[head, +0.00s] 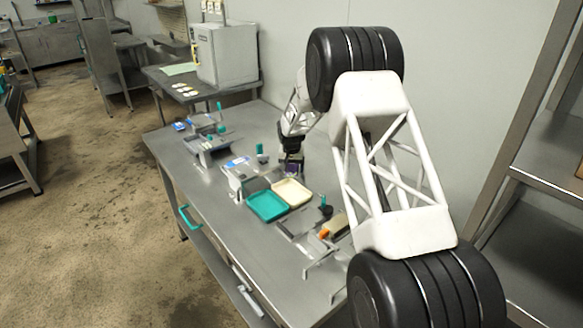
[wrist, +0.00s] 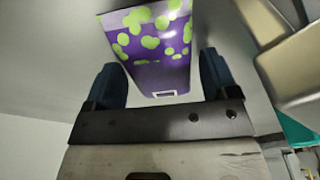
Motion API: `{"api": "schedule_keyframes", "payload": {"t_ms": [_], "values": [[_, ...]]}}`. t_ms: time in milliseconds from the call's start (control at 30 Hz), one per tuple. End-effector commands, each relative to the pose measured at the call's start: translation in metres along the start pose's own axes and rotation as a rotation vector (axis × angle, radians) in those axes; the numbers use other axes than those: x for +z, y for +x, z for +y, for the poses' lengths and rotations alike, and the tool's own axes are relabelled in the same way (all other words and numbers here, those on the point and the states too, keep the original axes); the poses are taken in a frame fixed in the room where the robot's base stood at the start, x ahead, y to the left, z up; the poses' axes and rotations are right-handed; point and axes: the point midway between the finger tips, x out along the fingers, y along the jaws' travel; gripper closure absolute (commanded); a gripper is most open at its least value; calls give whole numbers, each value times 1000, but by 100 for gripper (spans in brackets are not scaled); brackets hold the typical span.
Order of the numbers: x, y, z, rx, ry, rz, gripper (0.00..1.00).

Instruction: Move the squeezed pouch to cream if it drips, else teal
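A purple pouch with light green spots (wrist: 152,45) fills the upper middle of the wrist view, between and beyond the fingertips. My gripper (wrist: 160,62) has its fingers wide apart. A thin gap shows between the pouch and the right finger; the left fingertip overlaps or meets the pouch's edge. In the head view my gripper (head: 291,165) points down just behind the trays, with a bit of purple at its tips. The teal tray (head: 267,206) and the cream tray (head: 306,199) lie side by side and look empty. I cannot see any drip.
A white device with a teal knob (head: 240,172) stands left of the trays. An orange-tipped fixture (head: 325,234) and a black stand with a teal top (head: 326,208) are to the right. More equipment (head: 208,143) is at the far left. The table's front left (head: 222,215) is clear.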

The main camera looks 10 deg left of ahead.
Motion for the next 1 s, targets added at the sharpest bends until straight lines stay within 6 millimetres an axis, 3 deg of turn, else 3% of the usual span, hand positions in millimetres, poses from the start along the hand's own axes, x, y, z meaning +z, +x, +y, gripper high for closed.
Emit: {"api": "schedule_keyframes", "payload": {"t_ms": [567,767,1000], "values": [[-1,-10,0,0,0,1,11],[-1,-30,0,0,0,1,11],[-1,-69,0,-1,0,2,11]]}}
